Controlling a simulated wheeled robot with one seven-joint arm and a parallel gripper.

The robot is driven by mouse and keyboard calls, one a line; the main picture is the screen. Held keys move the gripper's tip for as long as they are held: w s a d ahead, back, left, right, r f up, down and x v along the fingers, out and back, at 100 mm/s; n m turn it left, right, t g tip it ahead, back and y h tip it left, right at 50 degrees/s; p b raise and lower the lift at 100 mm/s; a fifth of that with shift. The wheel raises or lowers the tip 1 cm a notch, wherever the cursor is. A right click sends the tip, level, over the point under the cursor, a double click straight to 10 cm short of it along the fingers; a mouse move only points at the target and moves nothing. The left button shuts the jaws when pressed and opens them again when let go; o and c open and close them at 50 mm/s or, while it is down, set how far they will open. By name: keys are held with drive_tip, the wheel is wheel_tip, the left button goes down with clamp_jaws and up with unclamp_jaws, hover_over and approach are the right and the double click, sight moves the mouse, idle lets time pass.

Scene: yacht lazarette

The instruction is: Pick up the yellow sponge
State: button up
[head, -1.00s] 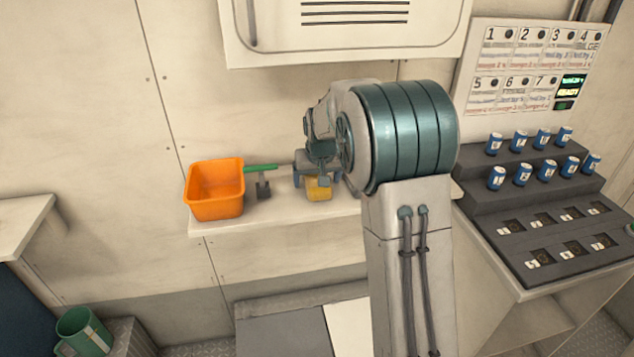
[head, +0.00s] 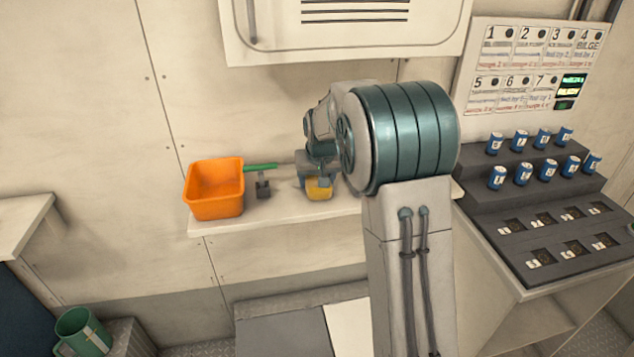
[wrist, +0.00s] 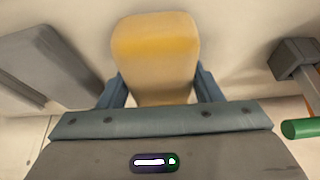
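The yellow sponge (head: 319,194) is on the white wall shelf (head: 285,217), right of the orange bin. My gripper (head: 318,183) is over it, and its fingers are drawn in close around it. In the wrist view the sponge (wrist: 155,50) stands between the two blue fingers of my gripper (wrist: 158,90), which press against its left and right sides. The sponge's lower part is hidden behind the gripper's palm. I see no clear gap between sponge and shelf.
An orange bin (head: 214,190) stands at the shelf's left end. A grey tool (head: 263,187) with a green handle (head: 260,167) lies between bin and sponge. In the wrist view, a dark grey block (wrist: 45,65) is left of the sponge. A cabinet (head: 350,30) hangs above.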

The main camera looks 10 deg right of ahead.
drive_tip(key=shift+r, duration=0.1)
drive_tip(key=shift+r, duration=0.5)
drive_tip(key=r, duration=0.2)
drive_tip(key=d+r, duration=0.1)
drive_tip(key=r, duration=0.1)
drive_tip(key=shift+s+d, duration=0.1)
drive_tip(key=shift+s, duration=0.25)
drive_tip(key=s+d+r+b, duration=0.1)
drive_tip(key=s+d+r, duration=0.5)
drive_tip(key=d, duration=0.2)
drive_tip(key=shift+d+r, duration=0.15)
drive_tip(key=shift+o, duration=0.3)
